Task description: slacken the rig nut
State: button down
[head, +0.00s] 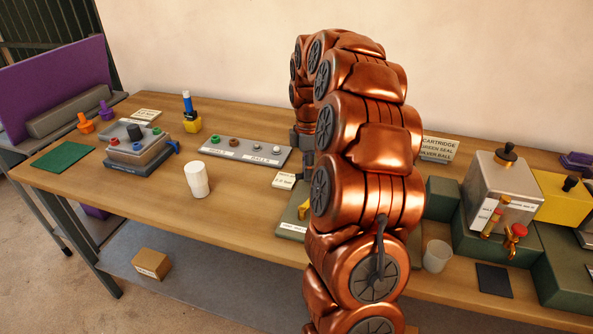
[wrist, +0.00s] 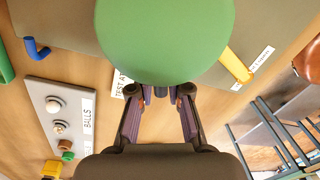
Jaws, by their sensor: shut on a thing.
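The rig (head: 290,229) is a low grey-green block on the bench, mostly hidden behind my arm in the head view. In the wrist view the rig block (wrist: 65,22) fills the top, with a yellow lever (wrist: 236,66) at its right and a blue hooked part (wrist: 36,48) at its left. A large green round thing (wrist: 165,40) stands in front of it, close to the camera.
A ball board (wrist: 62,118) lies left of the gripper in the wrist view. In the head view a white cup (head: 197,180) stands left of my arm.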

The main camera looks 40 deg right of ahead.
dwell(0.5)
jog(key=c, duration=1.1)
grip_release()
jog(key=shift+r, duration=0.15)
jog(key=shift+w+d+r, duration=0.1)
jog(key=shift+w+r, duration=0.1)
jog(key=shift+r, duration=2.75)
jog(key=shift+w+d+r, duration=0.1)
jog(key=shift+w+r, duration=0.05)
jog(key=shift+r, duration=2.8)
jog(key=shift+a, duration=0.15)
